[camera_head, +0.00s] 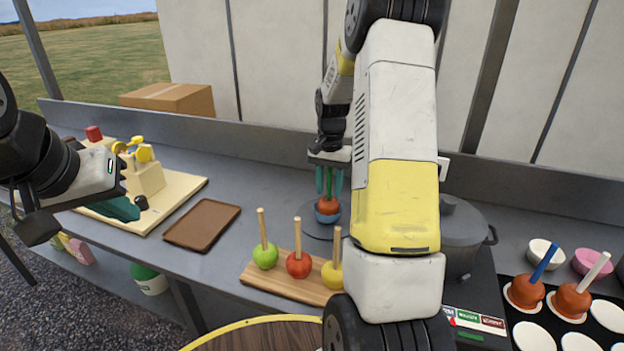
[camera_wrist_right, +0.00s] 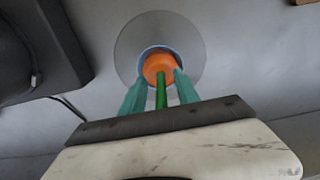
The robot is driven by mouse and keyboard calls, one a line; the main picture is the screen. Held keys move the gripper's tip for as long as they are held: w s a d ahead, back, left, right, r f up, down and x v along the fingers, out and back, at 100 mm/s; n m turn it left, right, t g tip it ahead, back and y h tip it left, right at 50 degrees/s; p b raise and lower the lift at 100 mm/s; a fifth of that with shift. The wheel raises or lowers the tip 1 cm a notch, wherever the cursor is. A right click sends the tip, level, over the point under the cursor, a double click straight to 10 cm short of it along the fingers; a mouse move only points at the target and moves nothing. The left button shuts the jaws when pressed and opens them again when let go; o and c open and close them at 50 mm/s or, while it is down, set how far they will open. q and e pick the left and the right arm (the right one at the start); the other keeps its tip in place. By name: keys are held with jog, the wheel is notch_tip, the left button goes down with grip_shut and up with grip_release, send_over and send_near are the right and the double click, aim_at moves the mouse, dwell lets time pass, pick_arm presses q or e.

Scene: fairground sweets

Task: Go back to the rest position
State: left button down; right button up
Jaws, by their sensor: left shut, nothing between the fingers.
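My left gripper (camera_head: 125,208) is at the left above the worktop, by the cream board. Its teal fingers are together and empty. My right gripper (camera_head: 329,181) points down near the back of the worktop. Its teal fingers are apart, one on each side of a green stick, with gaps showing in the right wrist view (camera_wrist_right: 160,92). The stick stands in an orange-brown coated apple (camera_head: 327,206), which sits in a blue bowl (camera_head: 327,218) on a round grey plate. In the right wrist view the apple (camera_wrist_right: 158,66) is just beyond the fingertips.
A wooden board (camera_head: 262,278) holds green, red and yellow apples on sticks. A brown tray (camera_head: 202,225) lies left of it. My right arm partly hides a grey pot (camera_head: 462,235). Two coated apples stand on a black tray (camera_head: 515,317) at right.

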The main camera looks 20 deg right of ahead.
notch_tip(320, 180, up, 8)
jog(key=shift+f, duration=0.2)
jog(key=s+a+r+n+t+y, duration=0.1)
jog(key=s+a+r+n+t, duration=0.25)
jog(key=s+a+r, duration=0.65)
jog(key=s+a+r+n+t, duration=0.1)
jog(key=s+n, duration=0.1)
jog(key=s, duration=0.5)
jog(key=s+a+r+n+t+y, duration=0.1)
jog(key=s+a+n, duration=0.1)
jog(key=s, duration=0.5)
jog(key=shift+s+a+r+t, duration=0.15)
jog(key=shift+s+a+t, duration=0.15)
jog(key=shift+s+t, duration=0.1)
jog(key=shift+n, duration=0.25)
